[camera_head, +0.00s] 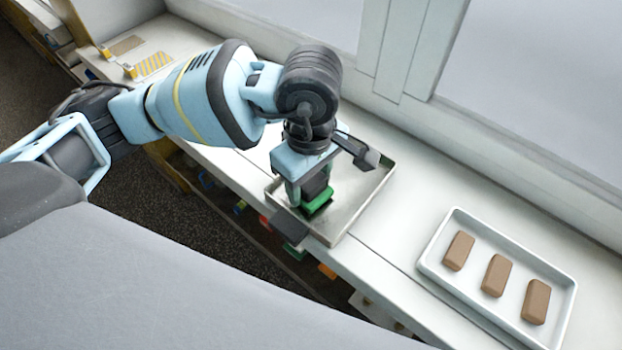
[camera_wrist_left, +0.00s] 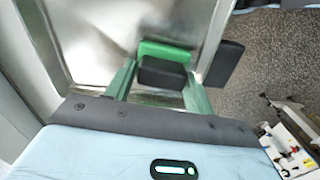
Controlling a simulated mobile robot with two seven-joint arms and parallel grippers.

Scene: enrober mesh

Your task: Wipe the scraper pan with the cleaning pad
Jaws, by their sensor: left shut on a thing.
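The scraper pan (camera_head: 356,208) is a shallow, square metal tray on the white ledge at the middle of the head view. Its shiny, streaked inside also fills the upper left of the left wrist view (camera_wrist_left: 95,38). My left gripper (camera_head: 316,190) points down over the pan's near-left part and is shut on the green cleaning pad (camera_head: 319,203). The pad also shows beside the dark fingertips in the left wrist view (camera_wrist_left: 166,51). The gripper hides part of the pad and pan, and I cannot tell whether the pad touches the pan floor. My right gripper is not in view.
A white tray (camera_head: 437,270) with three brown bars stands to the right on the ledge. A yellow-striped item (camera_head: 154,64) lies at the far left end. A window frame (camera_head: 405,50) borders the back. The ledge between pan and tray is clear.

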